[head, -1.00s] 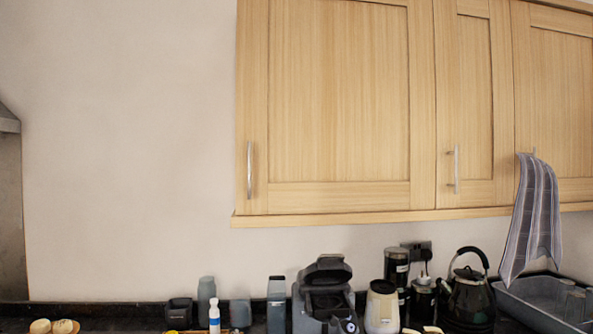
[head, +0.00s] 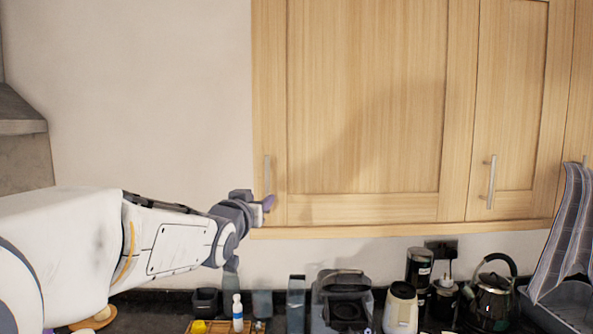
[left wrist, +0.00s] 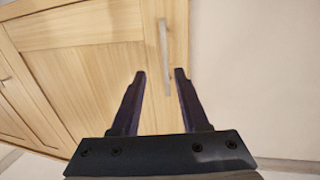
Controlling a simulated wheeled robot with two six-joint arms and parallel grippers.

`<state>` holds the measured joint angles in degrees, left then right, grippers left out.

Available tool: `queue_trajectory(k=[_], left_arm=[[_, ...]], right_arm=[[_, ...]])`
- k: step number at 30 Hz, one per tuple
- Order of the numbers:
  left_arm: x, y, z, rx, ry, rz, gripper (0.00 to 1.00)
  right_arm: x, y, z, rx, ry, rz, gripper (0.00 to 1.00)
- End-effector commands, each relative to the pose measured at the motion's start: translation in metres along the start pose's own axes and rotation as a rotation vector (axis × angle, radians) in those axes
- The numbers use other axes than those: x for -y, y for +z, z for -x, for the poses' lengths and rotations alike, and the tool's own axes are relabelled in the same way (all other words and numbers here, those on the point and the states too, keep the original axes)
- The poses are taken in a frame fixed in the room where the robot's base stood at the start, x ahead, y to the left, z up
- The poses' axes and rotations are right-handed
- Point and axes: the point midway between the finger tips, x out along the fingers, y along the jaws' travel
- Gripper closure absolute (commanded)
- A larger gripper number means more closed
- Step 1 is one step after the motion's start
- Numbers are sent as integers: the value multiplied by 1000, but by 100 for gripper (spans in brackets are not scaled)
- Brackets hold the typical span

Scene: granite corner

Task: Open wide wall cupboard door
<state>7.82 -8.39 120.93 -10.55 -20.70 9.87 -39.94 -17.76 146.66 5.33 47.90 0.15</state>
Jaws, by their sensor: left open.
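The wide wall cupboard door (head: 365,110) is pale wood and shut, at the left end of the wall units. Its upright metal bar handle (head: 267,172) is near the door's lower left corner. My left gripper (head: 268,203) is just in front of the handle's lower end in the head view. In the left wrist view the handle (left wrist: 164,58) stands between the lines of the two open fingers, beyond their tips (left wrist: 160,72). The jaws are empty, and I see no contact with the handle. My right gripper is not in view.
A narrower cupboard door (head: 510,100) with its own handle adjoins on the right. Below, the worktop holds a coffee machine (head: 343,302), a cream jug (head: 401,308), a black kettle (head: 493,295) and a white bottle (head: 237,312). A striped towel (head: 567,235) hangs at right.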

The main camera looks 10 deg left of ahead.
Motion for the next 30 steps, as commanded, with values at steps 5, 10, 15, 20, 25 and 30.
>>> queue_trajectory(k=[5, 10, 15, 20, 25, 30], left_arm=[[9, -17, -12, -40, -12, -2, 55], [8, -18, -39, -35, -11, -2, 55], [9, -20, -70, -35, -11, -2, 55], [9, -19, -92, -36, -11, -1, 55], [9, -18, -104, -38, -11, -2, 55], [9, -17, -106, -38, -11, -2, 55]], right_arm=[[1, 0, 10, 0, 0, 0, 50], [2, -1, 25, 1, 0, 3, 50], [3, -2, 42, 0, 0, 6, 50], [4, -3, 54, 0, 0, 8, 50], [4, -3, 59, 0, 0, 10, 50], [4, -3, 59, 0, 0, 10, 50]])
